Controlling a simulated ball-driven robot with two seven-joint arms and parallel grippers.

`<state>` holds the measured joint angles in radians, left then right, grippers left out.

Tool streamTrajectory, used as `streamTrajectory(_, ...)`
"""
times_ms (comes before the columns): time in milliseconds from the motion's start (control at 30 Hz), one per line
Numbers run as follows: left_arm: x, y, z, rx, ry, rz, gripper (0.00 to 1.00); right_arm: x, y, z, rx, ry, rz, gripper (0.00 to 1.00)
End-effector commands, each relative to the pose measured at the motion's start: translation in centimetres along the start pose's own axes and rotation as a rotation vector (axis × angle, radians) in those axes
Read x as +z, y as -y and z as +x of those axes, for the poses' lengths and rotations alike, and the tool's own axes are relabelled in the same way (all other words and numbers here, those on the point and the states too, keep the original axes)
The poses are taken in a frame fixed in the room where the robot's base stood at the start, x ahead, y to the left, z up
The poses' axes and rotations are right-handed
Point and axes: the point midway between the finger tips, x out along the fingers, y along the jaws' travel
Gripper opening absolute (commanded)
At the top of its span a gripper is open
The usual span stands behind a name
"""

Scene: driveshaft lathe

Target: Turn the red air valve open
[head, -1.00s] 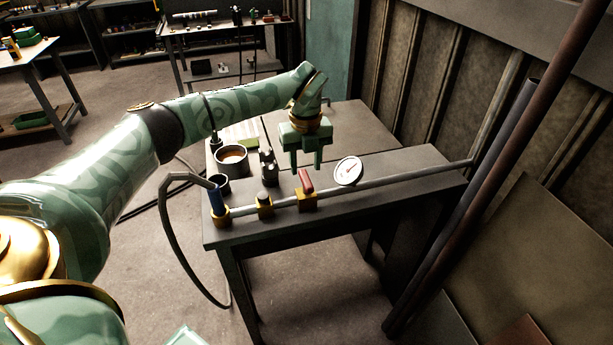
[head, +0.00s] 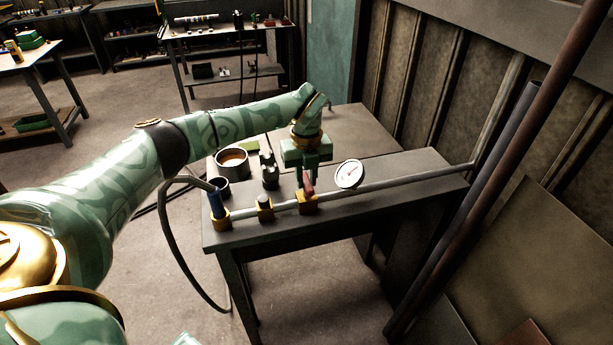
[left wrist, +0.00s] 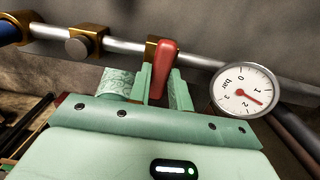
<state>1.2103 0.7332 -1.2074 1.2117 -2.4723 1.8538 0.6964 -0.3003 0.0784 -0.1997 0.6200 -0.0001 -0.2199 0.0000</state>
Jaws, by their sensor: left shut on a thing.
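The red air valve handle (head: 308,183) stands on a brass valve body (head: 307,202) on the grey air pipe (head: 400,178) along the bench. My left gripper (head: 306,181) comes down over the handle from above. In the left wrist view the red handle (left wrist: 163,70) lies between the two green fingers of my left gripper (left wrist: 158,88), which is shut on it. The handle slants slightly there, its free end toward the gripper. A round white gauge (head: 349,174) stands right of the valve. In the left wrist view the gauge (left wrist: 244,90) has a red needle. My right gripper is not in view.
A blue hose fitting (head: 216,203) and a dark-knobbed brass fitting (head: 264,208) sit left on the pipe. A round tin (head: 232,163) and a dark metal part (head: 269,171) stand behind. Tall pipes (head: 480,200) lean at right.

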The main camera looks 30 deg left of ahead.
Motion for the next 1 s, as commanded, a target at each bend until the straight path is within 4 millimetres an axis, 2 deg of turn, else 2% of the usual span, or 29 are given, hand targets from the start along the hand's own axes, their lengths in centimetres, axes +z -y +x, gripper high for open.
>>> streamTrajectory(367,0.0,0.0,-0.4,0.001,0.000,0.174,0.00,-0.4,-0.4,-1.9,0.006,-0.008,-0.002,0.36)
streamTrajectory(1000,0.1,0.0,-0.3,0.000,0.002,0.773,0.00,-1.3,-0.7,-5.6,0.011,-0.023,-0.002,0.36)
